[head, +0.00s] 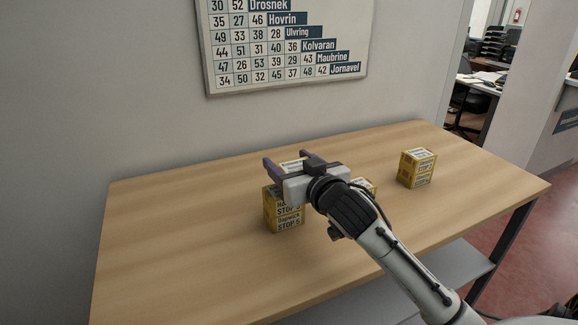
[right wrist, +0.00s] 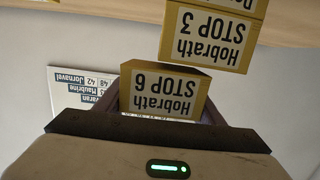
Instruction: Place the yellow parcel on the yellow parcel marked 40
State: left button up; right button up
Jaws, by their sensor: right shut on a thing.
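My right gripper (head: 288,160) is shut on a yellow parcel (head: 292,165), mostly hidden by the gripper in the head view. In the right wrist view, which is upside down, this parcel reads "Hobrath STOP 6" (right wrist: 165,93). Just below it stands a stack of two: a yellow parcel reading "Hobrath STOP 3" (right wrist: 212,33) over another reading "Dagwick STOP 5" (head: 289,220). The held parcel is offset sideways from the stack in the wrist view. I cannot tell whether they touch. No parcel shows a readable 40. My left gripper is not in view.
Another yellow parcel (head: 368,187) is partly hidden behind my right arm. Yellow parcels (head: 416,170), apparently stacked, stand farther right on the wooden table (head: 170,235). The table's left part is clear. A board of numbers and names (head: 290,45) hangs on the wall behind.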

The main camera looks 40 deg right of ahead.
jog(key=shift+f, duration=0.3)
jog(key=o, duration=1.2)
jog(key=shift+c, duration=0.2)
jog(key=shift+r, duration=0.15)
jog(key=shift+s+a, duration=0.15)
jog(key=shift+s, duration=0.2)
jog(key=p+v, duration=0.2)
jog(key=v, duration=0.9)
